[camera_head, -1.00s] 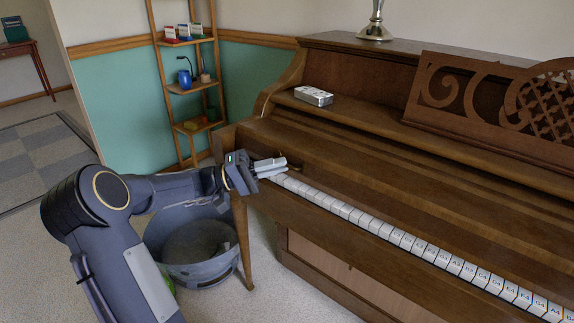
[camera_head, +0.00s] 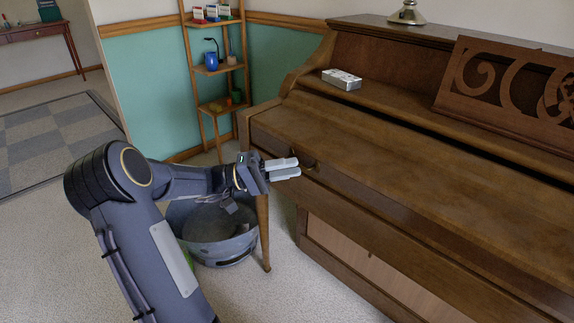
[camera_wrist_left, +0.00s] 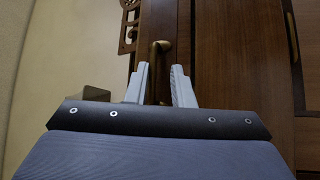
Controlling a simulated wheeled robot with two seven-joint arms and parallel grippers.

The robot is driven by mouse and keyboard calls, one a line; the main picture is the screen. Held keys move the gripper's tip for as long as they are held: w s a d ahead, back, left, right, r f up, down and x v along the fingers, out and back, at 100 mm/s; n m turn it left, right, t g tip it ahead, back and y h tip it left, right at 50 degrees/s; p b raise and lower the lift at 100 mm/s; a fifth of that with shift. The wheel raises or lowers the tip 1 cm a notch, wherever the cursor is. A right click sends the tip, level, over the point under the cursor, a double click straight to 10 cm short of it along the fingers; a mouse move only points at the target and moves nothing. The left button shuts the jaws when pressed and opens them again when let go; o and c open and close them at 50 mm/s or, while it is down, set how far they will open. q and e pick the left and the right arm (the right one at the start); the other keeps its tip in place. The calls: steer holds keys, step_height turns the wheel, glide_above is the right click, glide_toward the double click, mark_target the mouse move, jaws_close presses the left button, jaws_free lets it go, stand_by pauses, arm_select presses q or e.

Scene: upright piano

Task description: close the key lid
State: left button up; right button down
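The brown wooden key lid (camera_head: 400,180) lies down over the keyboard, and no keys show in the head view. A small brass handle (camera_head: 310,164) sits on the lid's front near its left end. My left gripper (camera_head: 298,168) is at the front of the lid, close to this handle. In the left wrist view the two light grey fingers (camera_wrist_left: 160,70) are apart, with the brass handle (camera_wrist_left: 159,47) just beyond and between their tips. I cannot tell whether they touch it. My right gripper is not in view.
A small silver-white box (camera_head: 342,79) lies on the piano ledge, left of the carved music stand (camera_head: 490,85). A lamp base (camera_head: 407,14) stands on top. A wooden shelf (camera_head: 213,70) stands behind. Open carpet lies in front.

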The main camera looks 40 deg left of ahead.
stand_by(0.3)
arm_select(q)
steer(key=p+v, duration=0.2)
steer(key=v, duration=0.6)
stand_by(0.4)
